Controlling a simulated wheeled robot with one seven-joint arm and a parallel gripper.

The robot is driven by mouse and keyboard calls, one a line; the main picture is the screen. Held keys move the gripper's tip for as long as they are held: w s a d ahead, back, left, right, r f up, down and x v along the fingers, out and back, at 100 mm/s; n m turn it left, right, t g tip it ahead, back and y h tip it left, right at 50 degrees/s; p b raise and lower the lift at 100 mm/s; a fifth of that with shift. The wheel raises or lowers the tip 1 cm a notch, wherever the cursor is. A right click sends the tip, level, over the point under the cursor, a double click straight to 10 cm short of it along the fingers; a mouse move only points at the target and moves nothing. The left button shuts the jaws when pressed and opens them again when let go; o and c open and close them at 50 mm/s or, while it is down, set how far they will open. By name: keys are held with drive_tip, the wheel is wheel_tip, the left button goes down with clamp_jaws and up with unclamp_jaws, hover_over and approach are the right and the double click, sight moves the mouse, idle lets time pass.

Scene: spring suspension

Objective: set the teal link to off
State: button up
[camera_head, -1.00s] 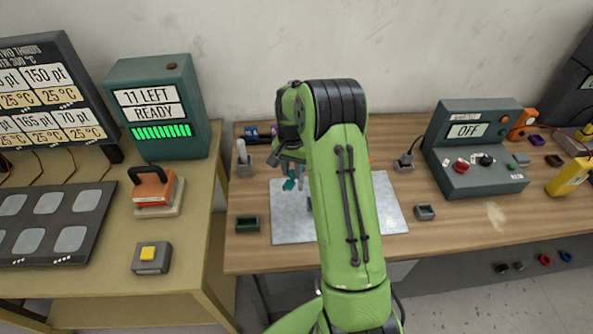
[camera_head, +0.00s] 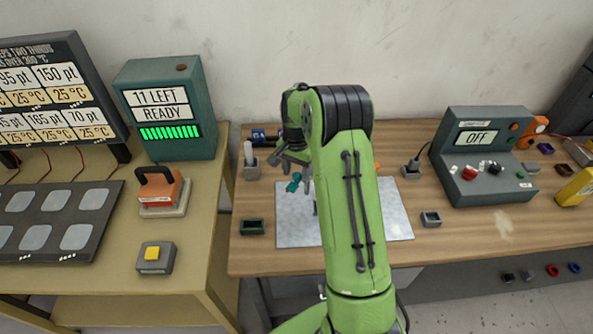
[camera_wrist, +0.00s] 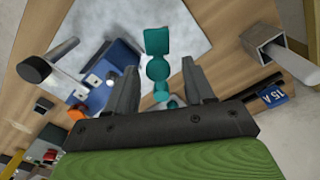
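The teal link (camera_head: 294,183) shows small at the upper left of the grey mat, just under my gripper (camera_head: 294,160). My gripper (camera_wrist: 160,78) is open there, with a gap visible on each side of the link. I cannot tell how deep the link sits between the fingers. The grey control box (camera_head: 486,158) at the right has a display reading OFF, a red knob and a dark knob.
A blue device (camera_wrist: 103,80) stands beside my left finger in the wrist view; my arm hides it in the head view. A grey holder with a pale handle (camera_head: 250,162) and a dark green tray (camera_head: 252,227) stand left of the mat (camera_head: 295,230).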

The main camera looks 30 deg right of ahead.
sight(296, 175)
wheel_tip(296, 175, up, 16)
drive_tip(key=p, duration=0.1)
idle(0.5)
drive_tip(key=shift+f, duration=0.15)
drive_tip(key=s+a+r+n+t, duration=0.2)
drive_tip(key=s+a+r+n, duration=0.3)
drive_tip(key=s+a+r, duration=0.55)
drive_tip(key=s+a+f+n+t, duration=0.1)
drive_tip(key=s+a+f+n, duration=0.1)
drive_tip(key=s, duration=0.7)
drive_tip(key=s+a+f+n+t+b, duration=0.1)
drive_tip(key=s+f+n+t, duration=0.1)
drive_tip(key=s, duration=0.6)
drive_tip(key=shift+s+a+f+n+t, duration=0.35)
drive_tip(key=shift+f+n, duration=0.25)
drive_tip(key=shift+n, duration=0.6)
